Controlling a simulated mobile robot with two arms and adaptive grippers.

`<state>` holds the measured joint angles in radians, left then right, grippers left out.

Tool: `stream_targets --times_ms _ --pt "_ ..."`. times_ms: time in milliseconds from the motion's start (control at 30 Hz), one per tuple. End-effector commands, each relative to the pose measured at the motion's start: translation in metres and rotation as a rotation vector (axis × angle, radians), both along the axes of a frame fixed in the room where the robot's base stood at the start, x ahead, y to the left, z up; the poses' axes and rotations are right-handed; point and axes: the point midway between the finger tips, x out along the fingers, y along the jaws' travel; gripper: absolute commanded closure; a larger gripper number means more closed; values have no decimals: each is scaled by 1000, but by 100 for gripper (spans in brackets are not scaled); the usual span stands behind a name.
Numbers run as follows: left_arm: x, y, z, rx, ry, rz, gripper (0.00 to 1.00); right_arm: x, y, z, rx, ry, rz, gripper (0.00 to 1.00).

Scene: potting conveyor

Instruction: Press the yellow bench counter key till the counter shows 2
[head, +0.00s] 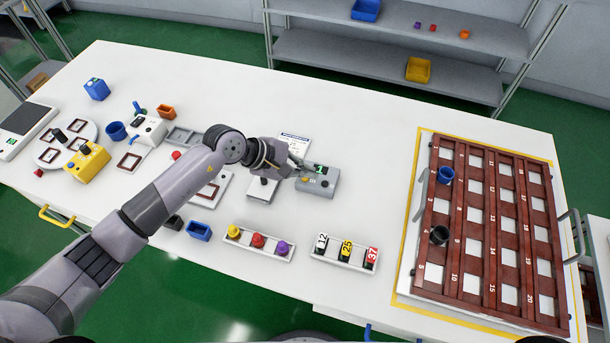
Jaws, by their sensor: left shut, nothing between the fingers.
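The bench counter is a small grey box (321,188) near the middle of the white table. Its dark display (320,169) shows a green digit that looks like 1, though it is small. The yellow key (305,180) is on the left part of the box top. My left gripper (301,167) is shut and empty. Its fingertips are at the left back of the counter, close to the key; I cannot tell whether they touch it. My right gripper is not in view.
A rack of colored knobs (232,242) and a rack of number tags (317,254) stand in front of the counter. A brown grid tray (463,233) fills the right side. A yellow device (88,163) and small bins are at left.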

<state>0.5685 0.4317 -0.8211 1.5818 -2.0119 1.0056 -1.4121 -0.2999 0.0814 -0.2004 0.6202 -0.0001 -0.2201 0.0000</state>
Motion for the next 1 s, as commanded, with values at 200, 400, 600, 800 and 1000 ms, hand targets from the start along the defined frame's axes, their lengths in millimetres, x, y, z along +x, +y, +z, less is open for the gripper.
stream_targets --times_ms 200,400,600,800,1000 --pt "0 0 0 0 0 0 100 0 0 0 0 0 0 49" --pt "0 0 9 0 -1 -1 100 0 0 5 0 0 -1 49" --pt "0 0 29 1 0 -1 100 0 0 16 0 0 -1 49" --pt "0 0 48 0 -1 -2 100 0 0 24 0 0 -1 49" --pt "-1 0 50 -1 2 0 100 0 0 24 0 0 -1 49"
